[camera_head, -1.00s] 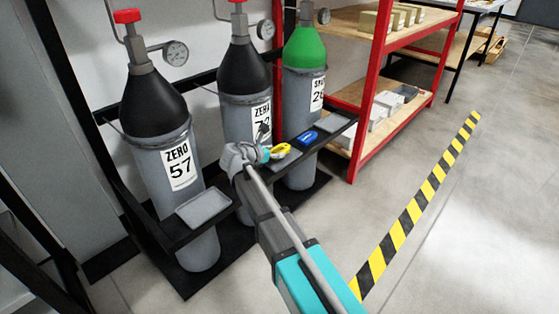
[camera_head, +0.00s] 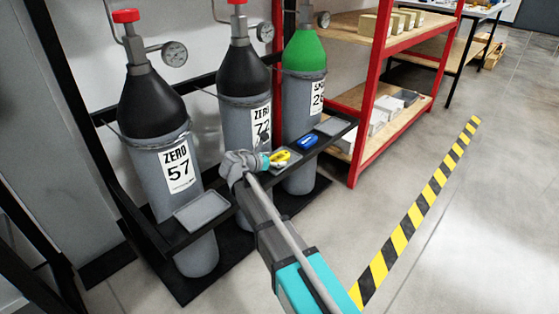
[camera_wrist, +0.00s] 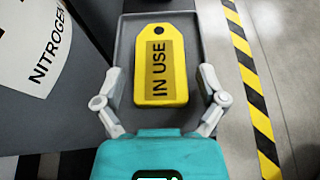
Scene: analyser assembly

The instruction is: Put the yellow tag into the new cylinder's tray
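The yellow tag (camera_wrist: 160,65), marked "IN USE", lies flat in a grey tray (camera_wrist: 195,25) in the wrist view. It also shows in the head view (camera_head: 281,157), in front of the middle black-topped cylinder (camera_head: 240,75). My gripper (camera_wrist: 161,85) is open, one finger on each side of the tag's lower part, with gaps to it. In the head view my wrist hides part of that tray. Another black-topped cylinder, ZERO 57 (camera_head: 158,100), has an empty tray (camera_head: 202,209) in front. A green-topped cylinder (camera_head: 303,60) stands at right.
A red-framed shelf (camera_head: 369,100) stands close at right. Open floor lies around the yellow-black stripe (camera_head: 420,207).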

